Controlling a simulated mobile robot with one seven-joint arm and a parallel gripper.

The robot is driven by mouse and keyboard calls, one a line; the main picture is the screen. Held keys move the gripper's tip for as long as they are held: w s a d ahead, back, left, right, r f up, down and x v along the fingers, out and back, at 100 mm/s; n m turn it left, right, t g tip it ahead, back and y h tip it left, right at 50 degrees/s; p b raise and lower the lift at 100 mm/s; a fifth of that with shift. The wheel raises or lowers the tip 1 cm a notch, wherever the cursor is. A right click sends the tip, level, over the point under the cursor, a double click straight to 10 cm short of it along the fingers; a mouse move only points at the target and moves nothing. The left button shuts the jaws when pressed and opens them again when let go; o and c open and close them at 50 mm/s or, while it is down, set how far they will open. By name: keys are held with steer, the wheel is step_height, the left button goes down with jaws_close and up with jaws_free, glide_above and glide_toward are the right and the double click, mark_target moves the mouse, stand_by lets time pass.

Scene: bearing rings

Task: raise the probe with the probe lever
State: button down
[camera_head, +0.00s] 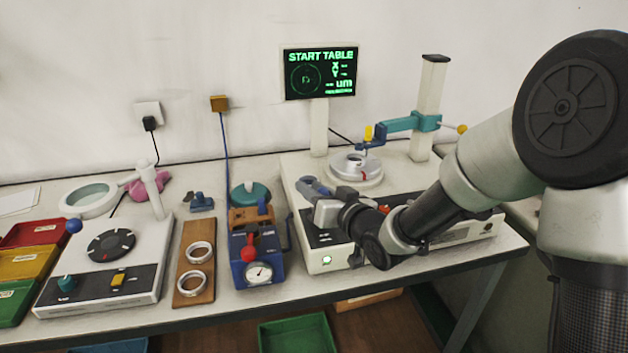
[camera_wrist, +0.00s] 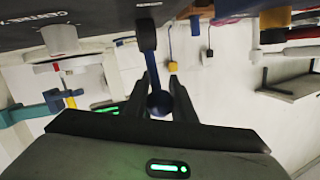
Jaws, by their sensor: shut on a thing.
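The measuring machine (camera_head: 312,240) has a cream body and a dark front panel. Its teal probe arm (camera_head: 400,124) is on an upright column (camera_head: 430,95), with the blue tip just above or at a ring (camera_head: 355,160) on the round table; contact cannot be told. My gripper (camera_head: 312,187) is over the machine's front left. In the wrist view, my gripper (camera_wrist: 162,85) is shut around the dark blue knob of a lever, the probe lever (camera_wrist: 158,103) by its look. The lever's rod runs to the dark panel. In the head view my gripper and arm hide the lever.
A screen (camera_head: 320,74) reads "START TABLE". To the left stand a blue gauge unit (camera_head: 257,272) with a red knob, a wooden board (camera_head: 194,255) with two rings, and a control box (camera_head: 105,265). Coloured bins (camera_head: 25,260) are at far left. My arm spans the right side.

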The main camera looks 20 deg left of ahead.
steer(key=g+p, duration=0.1)
steer(key=p, duration=0.2)
steer(key=w+g+h+p, duration=0.1)
steer(key=p, duration=0.2)
steer(key=shift+w+a+r+m+h, duration=0.2)
steer(key=shift+a+r+m+h, duration=0.1)
steer(key=shift+a+r, duration=0.1)
steer(key=g+p, duration=0.1)
steer(key=p, duration=0.1)
steer(key=w+f+g+h+p, duration=0.1)
steer(key=p, duration=0.2)
steer(key=shift+a, duration=0.35)
steer(key=p, duration=0.2)
steer(key=f+g+h+p, duration=0.1)
steer(key=p, duration=0.1)
steer(key=shift+w+a+f+m, duration=0.2)
steer(key=shift+w+m, duration=0.1)
steer(key=shift+m, duration=0.1)
steer(key=shift+w+a+f+g+h+p, duration=0.1)
steer(key=shift+w+f+g+h+p, duration=0.1)
steer(key=shift+f+g+h+p, duration=0.6)
steer(key=shift+r, duration=0.25)
steer(key=c, duration=1.5)
jaws_free()
